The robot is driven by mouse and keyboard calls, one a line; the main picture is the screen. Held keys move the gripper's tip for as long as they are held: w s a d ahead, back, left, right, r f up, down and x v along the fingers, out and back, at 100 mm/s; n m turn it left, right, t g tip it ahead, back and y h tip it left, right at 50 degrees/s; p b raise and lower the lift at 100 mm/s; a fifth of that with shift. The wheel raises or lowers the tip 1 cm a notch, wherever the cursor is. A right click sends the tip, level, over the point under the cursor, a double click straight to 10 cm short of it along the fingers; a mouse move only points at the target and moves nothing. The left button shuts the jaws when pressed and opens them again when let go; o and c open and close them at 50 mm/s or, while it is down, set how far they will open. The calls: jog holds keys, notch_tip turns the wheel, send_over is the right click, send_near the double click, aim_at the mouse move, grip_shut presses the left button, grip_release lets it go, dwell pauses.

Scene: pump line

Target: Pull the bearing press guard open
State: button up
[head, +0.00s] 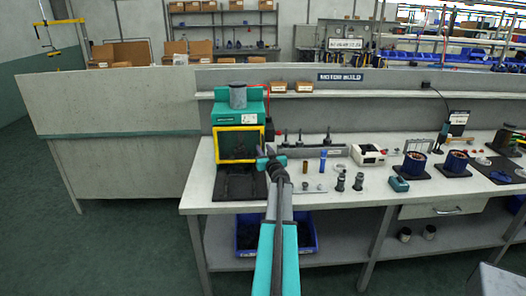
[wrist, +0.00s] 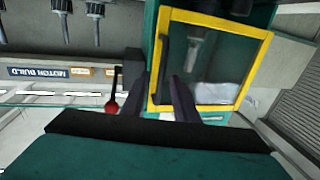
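The bearing press (head: 237,107) is a teal machine at the left end of the bench. Its guard, a yellow frame (head: 216,146) with a clear pane, covers the front and looks closed. In the wrist view the guard's yellow frame (wrist: 222,24) is large, with a black bar handle (wrist: 164,62) along its left side. My gripper (head: 268,160) is in front of the guard's right side. In the wrist view my gripper (wrist: 160,92) has its two dark fingers apart, with the handle seen between them. I cannot tell whether either finger touches it.
A red-knobbed lever (wrist: 113,106) shows left of my fingers in the wrist view. Right of the press, the bench (head: 310,203) holds small parts, a white box (head: 368,155) and motor housings (head: 414,164). A blue bin (head: 303,238) sits on the lower shelf. The floor (head: 120,240) at left is clear.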

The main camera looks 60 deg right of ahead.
jog(key=shift+w, duration=0.1)
grip_shut()
jog(key=shift+d, duration=0.1)
dwell(1.3)
